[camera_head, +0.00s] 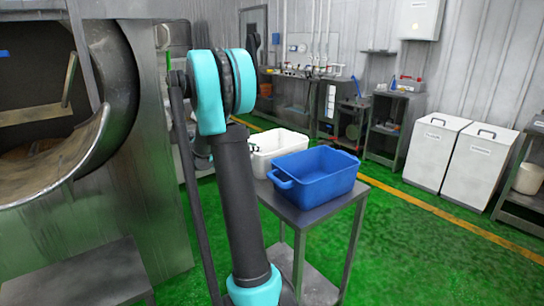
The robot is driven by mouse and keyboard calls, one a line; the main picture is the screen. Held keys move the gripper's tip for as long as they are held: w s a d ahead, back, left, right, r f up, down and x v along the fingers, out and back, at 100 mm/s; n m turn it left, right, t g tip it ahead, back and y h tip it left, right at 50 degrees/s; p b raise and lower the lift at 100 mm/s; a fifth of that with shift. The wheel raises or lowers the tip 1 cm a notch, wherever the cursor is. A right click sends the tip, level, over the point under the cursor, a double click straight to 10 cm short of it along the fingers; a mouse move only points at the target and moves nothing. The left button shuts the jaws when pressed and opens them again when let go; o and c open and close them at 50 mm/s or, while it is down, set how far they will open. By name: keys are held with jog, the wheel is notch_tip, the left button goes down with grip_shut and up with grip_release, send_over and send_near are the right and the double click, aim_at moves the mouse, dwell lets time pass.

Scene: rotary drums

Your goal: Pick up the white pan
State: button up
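The white pan (283,143) is a rectangular tub on a grey metal table (312,215), behind and left of the blue tub. Its left end is partly hidden by my arm. My arm rises from the bottom of the view to a teal elbow and folds down behind its own dark link. A small dark part (254,148) shows at the pan's left side, just right of that link; it may be the tip of my gripper. The rest of the gripper is hidden. I cannot tell whether it is open or touches the pan.
A blue tub (318,172) stands in front of the white pan. A large metal drum machine (115,95) fills the left side. White lidded bins (434,152) and workbenches line the back wall. Green floor (430,255) is clear at right.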

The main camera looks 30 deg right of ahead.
jog(key=x, duration=1.7)
jog(key=shift+c, duration=0.2)
grip_shut()
